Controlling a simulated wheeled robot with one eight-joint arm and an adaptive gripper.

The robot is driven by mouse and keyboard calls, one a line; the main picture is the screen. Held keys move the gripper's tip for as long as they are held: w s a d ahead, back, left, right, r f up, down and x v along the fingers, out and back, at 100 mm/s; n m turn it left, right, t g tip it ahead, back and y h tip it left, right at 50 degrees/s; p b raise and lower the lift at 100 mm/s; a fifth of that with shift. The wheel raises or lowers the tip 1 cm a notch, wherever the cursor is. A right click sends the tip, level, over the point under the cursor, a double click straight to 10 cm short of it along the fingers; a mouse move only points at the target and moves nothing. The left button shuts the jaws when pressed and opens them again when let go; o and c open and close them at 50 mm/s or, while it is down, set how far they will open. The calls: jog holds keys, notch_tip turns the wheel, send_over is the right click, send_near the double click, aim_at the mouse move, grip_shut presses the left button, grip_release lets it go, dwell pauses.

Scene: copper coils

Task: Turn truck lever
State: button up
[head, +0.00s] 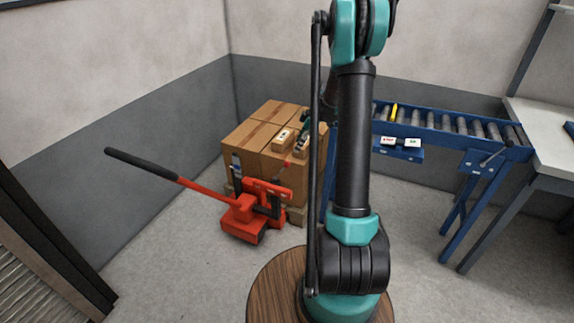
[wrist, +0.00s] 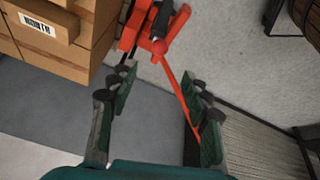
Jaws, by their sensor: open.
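The red pallet truck (head: 245,217) stands in front of a stack of cardboard boxes in the head view. Its long handle (head: 192,184) slants up to the left and ends in a black grip (head: 142,161). In the wrist view the truck's red body (wrist: 127,38) is at the top, and its handle runs down between my fingers' sides of the picture. A small red knob (wrist: 158,47) shows there; I cannot tell whether it is the lever.
Cardboard boxes (head: 247,134) stand on a pallet behind the truck, with small boxes on top. A blue roller conveyor (head: 455,123) and a pale table (head: 545,130) are at the right. The floor (head: 175,250) left of the truck is clear.

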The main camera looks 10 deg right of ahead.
aim_at(288, 162)
jog(key=x, duration=1.4)
jog(key=shift+s, duration=0.1)
grip_shut()
